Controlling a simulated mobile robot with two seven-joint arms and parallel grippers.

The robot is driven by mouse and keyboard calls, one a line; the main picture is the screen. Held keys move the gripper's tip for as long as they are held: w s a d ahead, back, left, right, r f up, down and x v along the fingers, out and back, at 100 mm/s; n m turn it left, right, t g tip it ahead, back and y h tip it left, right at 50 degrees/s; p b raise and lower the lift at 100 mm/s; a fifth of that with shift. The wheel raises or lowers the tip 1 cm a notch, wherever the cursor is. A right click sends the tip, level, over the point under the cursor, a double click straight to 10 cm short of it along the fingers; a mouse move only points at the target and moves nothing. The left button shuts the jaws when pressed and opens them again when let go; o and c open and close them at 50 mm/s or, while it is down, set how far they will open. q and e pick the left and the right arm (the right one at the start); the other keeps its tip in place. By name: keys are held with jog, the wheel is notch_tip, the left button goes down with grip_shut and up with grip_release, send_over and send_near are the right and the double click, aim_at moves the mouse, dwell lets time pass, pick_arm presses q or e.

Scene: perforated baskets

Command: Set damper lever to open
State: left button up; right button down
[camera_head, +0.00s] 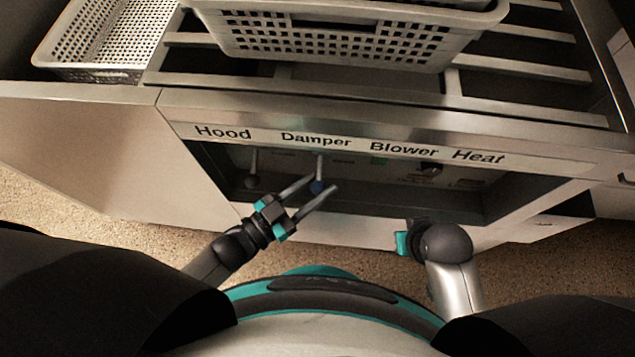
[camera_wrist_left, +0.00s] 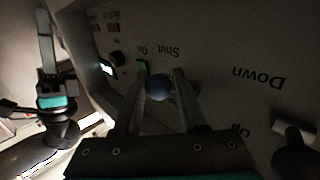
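The damper lever (camera_head: 317,187) has a blue ball knob and hangs under the "Damper" label on the recessed control panel. In the left wrist view its knob (camera_wrist_left: 159,88) sits between the two fingers of my left gripper (camera_wrist_left: 160,85), and the panel lettering appears upside down. "Shut" reads just above the knob; another word beside it is mostly hidden by a finger. My left gripper (camera_head: 311,186) is open, one finger on either side of the knob; I cannot tell whether either touches. My right gripper (camera_head: 403,243) is low at the right, away from the lever; its fingers are unclear.
The dark hood lever (camera_head: 251,181) hangs left of the damper lever. Perforated baskets (camera_head: 340,38) (camera_head: 100,74) rest above on the metal counter, whose front edge overhangs the panel.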

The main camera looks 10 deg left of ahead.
pick_arm(q)
grip_shut()
jog(key=shift+d+r, duration=0.1)
dwell(0.8)
